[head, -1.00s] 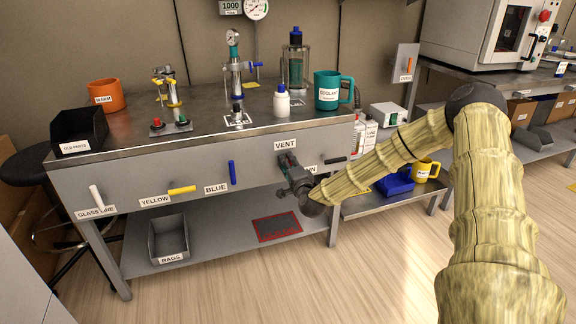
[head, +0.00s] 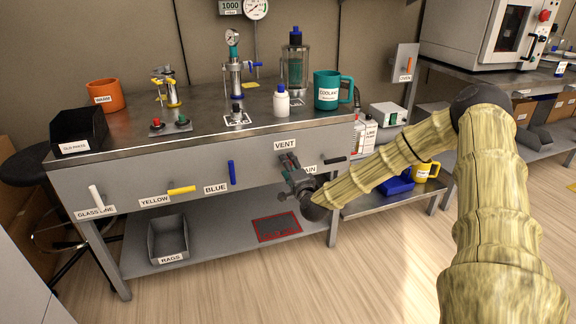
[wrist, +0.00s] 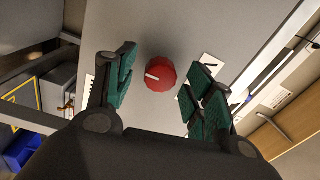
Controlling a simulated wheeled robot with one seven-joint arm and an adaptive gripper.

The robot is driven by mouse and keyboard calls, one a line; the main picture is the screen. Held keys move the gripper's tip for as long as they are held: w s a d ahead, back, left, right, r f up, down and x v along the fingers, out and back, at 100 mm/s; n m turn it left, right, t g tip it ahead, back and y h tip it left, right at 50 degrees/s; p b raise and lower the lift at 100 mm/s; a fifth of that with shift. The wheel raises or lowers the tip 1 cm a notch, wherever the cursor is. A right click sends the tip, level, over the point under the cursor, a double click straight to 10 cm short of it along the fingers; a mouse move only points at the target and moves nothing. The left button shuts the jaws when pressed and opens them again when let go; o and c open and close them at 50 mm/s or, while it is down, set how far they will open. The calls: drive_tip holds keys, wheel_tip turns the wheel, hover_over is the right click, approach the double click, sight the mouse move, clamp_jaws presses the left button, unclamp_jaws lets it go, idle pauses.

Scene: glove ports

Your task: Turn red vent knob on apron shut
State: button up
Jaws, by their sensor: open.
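The red vent knob (wrist: 160,74) shows in the wrist view on the grey apron (wrist: 130,22), with a white pointer line on its face toward the left. My gripper (wrist: 160,88) is open, with one green-padded finger on each side of the knob and a gap on both sides. I cannot tell how far the fingertips are from the apron. In the head view my gripper (head: 288,163) is at the apron just under the VENT label (head: 285,145) and hides the knob.
A black handle (head: 335,160) sits right of my gripper by a partly hidden label. Blue (head: 232,172), yellow (head: 181,190) and white (head: 96,197) handles are further left on the apron. The benchtop above holds a teal mug (head: 327,91) and a white bottle (head: 281,101).

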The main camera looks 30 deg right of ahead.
drive_tip(key=v, duration=1)
drive_tip(key=shift+s, duration=0.2)
drive_tip(key=shift+a, duration=0.1)
